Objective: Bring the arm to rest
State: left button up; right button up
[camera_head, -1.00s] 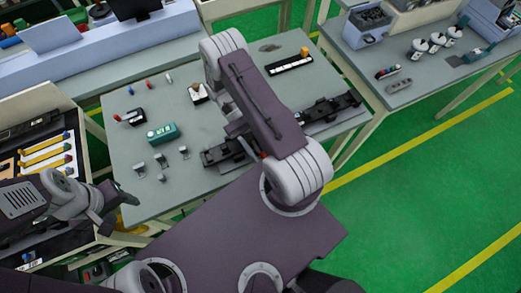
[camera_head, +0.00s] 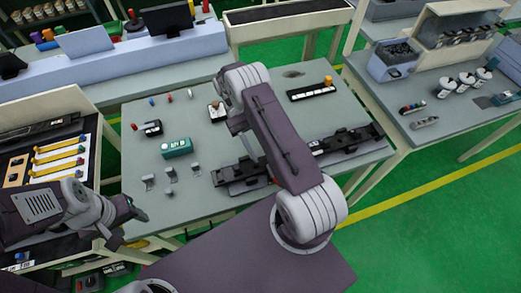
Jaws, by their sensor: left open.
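My left arm enters from the left, and its gripper (camera_head: 132,214) is open and empty beside the table's left front corner. My right arm (camera_head: 280,140) rises over the grey worktable (camera_head: 250,105), bent at the elbow; its gripper is hidden behind the arm links. A long black trim part (camera_head: 240,177) lies across the table's front right, partly behind my right arm. Several small grey clips (camera_head: 171,174) stand on the table at the front left.
A teal box (camera_head: 176,148) and a black device (camera_head: 152,128) sit on the table. A rack with yellow-handled tools (camera_head: 58,150) stands left. A side bench (camera_head: 440,110) with white cups stands right. Green floor (camera_head: 440,210) is clear at lower right.

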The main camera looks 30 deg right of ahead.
jog(key=shift+w+r, duration=0.15)
notch_tip(320, 180, up, 10)
jog(key=s+a+n+t, duration=0.1)
jog(key=s+a+t, duration=0.15)
jog(key=t, duration=0.25)
jog(key=s+a+f+t, duration=0.2)
jog(key=s+f+t, duration=0.2)
jog(key=f+t, duration=0.15)
jog(key=w+f+t, duration=0.2)
jog(key=w+t, duration=0.1)
jog(key=w+f+t, duration=0.1)
jog(key=t, duration=0.1)
jog(key=shift+w+a+n, duration=0.2)
jog(key=shift+w+n, duration=0.1)
jog(key=shift+n, duration=0.1)
